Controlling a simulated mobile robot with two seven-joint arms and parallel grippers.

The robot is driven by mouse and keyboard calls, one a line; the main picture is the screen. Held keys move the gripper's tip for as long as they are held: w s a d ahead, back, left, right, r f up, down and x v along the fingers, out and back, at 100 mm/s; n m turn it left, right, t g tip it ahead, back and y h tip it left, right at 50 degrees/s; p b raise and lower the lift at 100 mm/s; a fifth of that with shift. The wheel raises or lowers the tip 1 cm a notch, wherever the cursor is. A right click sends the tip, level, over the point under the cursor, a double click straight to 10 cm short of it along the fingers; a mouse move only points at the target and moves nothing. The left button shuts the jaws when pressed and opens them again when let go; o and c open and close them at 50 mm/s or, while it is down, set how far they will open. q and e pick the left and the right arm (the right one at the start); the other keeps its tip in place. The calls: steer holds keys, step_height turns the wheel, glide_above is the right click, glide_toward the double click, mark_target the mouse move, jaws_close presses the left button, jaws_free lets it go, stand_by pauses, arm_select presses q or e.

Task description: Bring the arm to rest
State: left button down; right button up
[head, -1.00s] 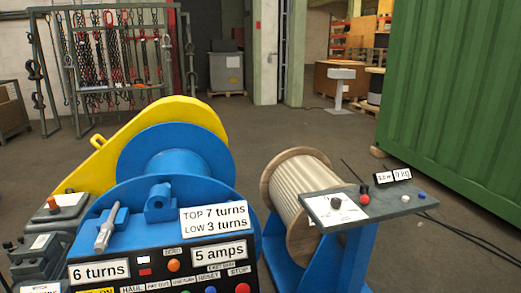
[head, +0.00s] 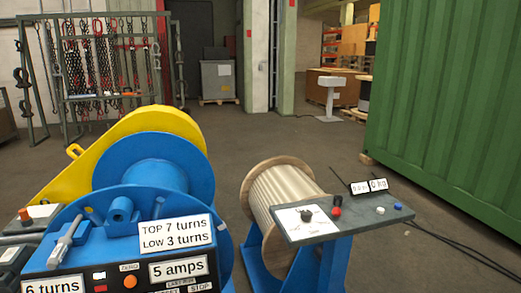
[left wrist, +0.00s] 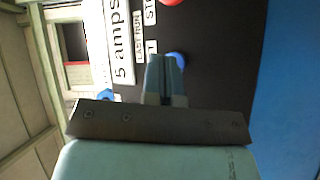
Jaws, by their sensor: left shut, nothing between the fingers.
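My left gripper (left wrist: 166,75) shows in the left wrist view with its fingers together and nothing between them. It points at the black control panel (left wrist: 210,80) of the blue winch, close to a blue button (left wrist: 178,60). I cannot tell whether the fingertips touch the panel. A red button (left wrist: 172,2) and the "5 amps" display (left wrist: 122,45) are beside it. In the head view the blue winch drum (head: 155,170) with its yellow guard (head: 165,125) stands at the left. Neither gripper shows in the head view.
A wooden spool (head: 280,190) on a blue stand is right of the winch, with a grey control shelf (head: 350,222). A green container (head: 450,110) closes off the right side. A chain rack (head: 100,75) stands at the back left. The floor (head: 270,135) between is open.

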arm_select(q)
steer(key=a+m, duration=0.2)
steer(key=a, duration=0.5)
steer(key=s+d+f+m+g+y, duration=0.1)
steer(key=s+m+g, duration=0.1)
steer(key=s+m, duration=0.5)
steer(key=s+d+f+m+g+y, duration=0.15)
steer(key=s+m, duration=0.25)
steer(key=s, duration=0.4)
steer(key=s+d+f+m+g, duration=0.1)
steer(key=s+f+m+g, duration=0.15)
steer(key=s+m, duration=0.45)
steer(key=w+d+r+n+t, duration=0.1)
steer(key=d+r+n, duration=0.2)
steer(key=d+n, duration=0.5)
step_height(320, 180, up, 17)
steer(key=s+m+p, duration=0.1)
steer(key=m+p, duration=0.1)
steer(key=p, duration=2.4)
steer(key=shift+s+g+y, duration=0.3)
steer(key=shift+y, duration=0.05)
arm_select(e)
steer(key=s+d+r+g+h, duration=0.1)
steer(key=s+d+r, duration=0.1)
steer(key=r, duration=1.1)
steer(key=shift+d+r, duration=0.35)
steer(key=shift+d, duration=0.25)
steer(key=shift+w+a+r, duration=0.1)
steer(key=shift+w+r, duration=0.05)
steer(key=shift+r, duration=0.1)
